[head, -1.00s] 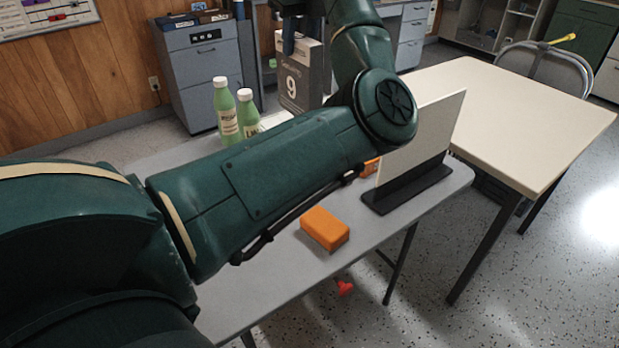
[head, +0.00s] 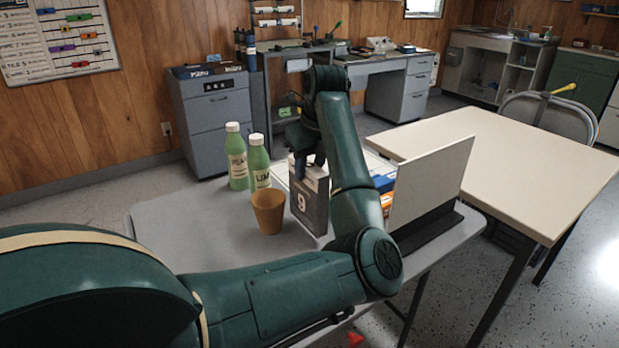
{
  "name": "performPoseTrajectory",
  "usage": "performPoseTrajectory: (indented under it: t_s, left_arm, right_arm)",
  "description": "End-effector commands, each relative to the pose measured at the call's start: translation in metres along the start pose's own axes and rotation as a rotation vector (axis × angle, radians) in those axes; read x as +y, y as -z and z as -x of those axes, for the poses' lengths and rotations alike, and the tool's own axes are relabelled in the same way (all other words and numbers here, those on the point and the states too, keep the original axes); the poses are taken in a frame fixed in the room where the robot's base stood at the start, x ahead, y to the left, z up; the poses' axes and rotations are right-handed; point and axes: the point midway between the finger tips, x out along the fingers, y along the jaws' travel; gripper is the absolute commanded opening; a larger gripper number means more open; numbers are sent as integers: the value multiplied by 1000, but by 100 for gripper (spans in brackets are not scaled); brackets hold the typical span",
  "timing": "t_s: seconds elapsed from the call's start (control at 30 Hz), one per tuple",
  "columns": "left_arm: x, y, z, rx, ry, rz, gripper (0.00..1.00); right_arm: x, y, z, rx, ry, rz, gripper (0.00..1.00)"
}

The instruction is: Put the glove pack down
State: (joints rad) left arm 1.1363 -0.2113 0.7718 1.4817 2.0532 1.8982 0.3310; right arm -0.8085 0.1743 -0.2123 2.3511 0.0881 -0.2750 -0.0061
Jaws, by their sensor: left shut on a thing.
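The glove pack (head: 311,207) is a grey box with a white 9 on its front and a pale upper part. It is upright at the middle of the grey folding table (head: 185,222), just right of the brown cup. My left gripper (head: 308,158) is over it from above, shut on its top edge. I cannot tell whether the pack's bottom touches the table. My left forearm covers the area to its right. My right gripper is not in view.
A brown cup (head: 269,212) and two green bottles (head: 237,160) (head: 259,163) stand left of the pack. A pale upright panel (head: 432,182) on a black base stands right, with blue (head: 383,184) and orange items (head: 386,202) beside it. The table's left part is clear.

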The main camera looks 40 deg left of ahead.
Motion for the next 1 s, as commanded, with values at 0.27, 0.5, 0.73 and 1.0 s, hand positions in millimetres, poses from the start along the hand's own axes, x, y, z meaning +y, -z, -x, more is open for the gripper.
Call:
performPoseTrajectory:
  t_s: [0.27, 0.5, 0.73, 1.0]
  left_arm:
    - [0, 7, -26, -1, 1, 1, 0]
    - [0, 8, -29, 0, 1, 0, 0]
    - [0, 8, -29, 1, 0, 0, 46]
    - [0, 8, -29, 0, 0, 0, 53]
  right_arm:
    - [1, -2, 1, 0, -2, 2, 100]
    - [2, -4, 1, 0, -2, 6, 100]
    - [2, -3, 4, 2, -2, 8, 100]
    - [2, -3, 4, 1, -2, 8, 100]
